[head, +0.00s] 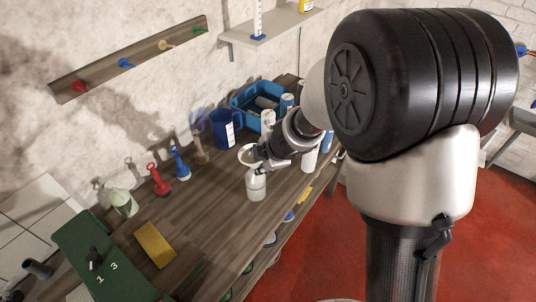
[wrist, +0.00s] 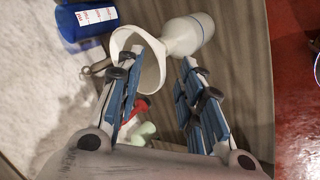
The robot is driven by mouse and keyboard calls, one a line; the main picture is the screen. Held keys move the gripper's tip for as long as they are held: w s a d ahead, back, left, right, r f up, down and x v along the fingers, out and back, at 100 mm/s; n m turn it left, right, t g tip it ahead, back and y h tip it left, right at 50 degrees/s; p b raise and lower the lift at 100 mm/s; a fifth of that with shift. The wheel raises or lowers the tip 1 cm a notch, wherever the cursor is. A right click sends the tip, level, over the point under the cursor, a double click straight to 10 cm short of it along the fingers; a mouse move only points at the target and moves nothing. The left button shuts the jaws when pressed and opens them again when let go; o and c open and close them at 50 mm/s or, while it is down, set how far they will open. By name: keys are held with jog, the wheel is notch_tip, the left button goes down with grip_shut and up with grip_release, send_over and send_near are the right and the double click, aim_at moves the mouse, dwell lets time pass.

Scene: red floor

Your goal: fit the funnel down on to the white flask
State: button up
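The white flask (head: 256,188) stands upright on the wooden bench near its front edge; the wrist view also shows it (wrist: 190,36). The white funnel (head: 246,155) is directly above the flask, mouth up, its narrow end at the flask's neck. In the wrist view the funnel (wrist: 126,38) lines up with the flask; how deep the stem sits is hidden. My gripper (wrist: 170,52) is open at the funnel. One finger overlaps the funnel's mouth, the other is outside it, with a visible gap between that finger and the funnel wall.
A blue jug (head: 226,130) and a blue crate (head: 250,94) with bottles stand behind. Small red (head: 158,180) and blue (head: 180,164) items stand along the wall. A yellow block (head: 155,245) and green board (head: 92,255) lie front left. The bench left of the flask is clear.

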jog(key=v, duration=0.8)
jog(key=shift+s+r, duration=0.25)
jog(key=shift+r, duration=0.05)
jog(key=shift+d, duration=0.15)
jog(key=w+d+r+m+t+h+b, duration=0.25)
jog(key=d+r+m+t, duration=0.3)
jog(key=r, duration=0.35)
jog(key=s+d+r+m+h, duration=0.4)
jog(key=s+d+m, duration=0.3)
jog(key=d, duration=0.4)
jog(key=s+d+f+m+g+b, duration=0.1)
jog(key=s+f+m+g, duration=0.15)
jog(key=s, duration=0.35)
jog(key=s+d+f+m+g+b, duration=0.1)
jog(key=s+f+m+g, duration=0.1)
jog(key=s+m, duration=0.3)
jog(key=s+a+f+m+g+y, duration=0.1)
jog(key=s+a+f+g+y, duration=0.1)
jog(key=s+a, duration=0.4)
jog(key=s+f+y, duration=0.1)
jog(key=s, duration=0.2)
jog(key=shift+s+a+f+b, duration=0.2)
jog(key=shift+s+f+b, duration=0.15)
jog(key=shift+b, duration=0.05)
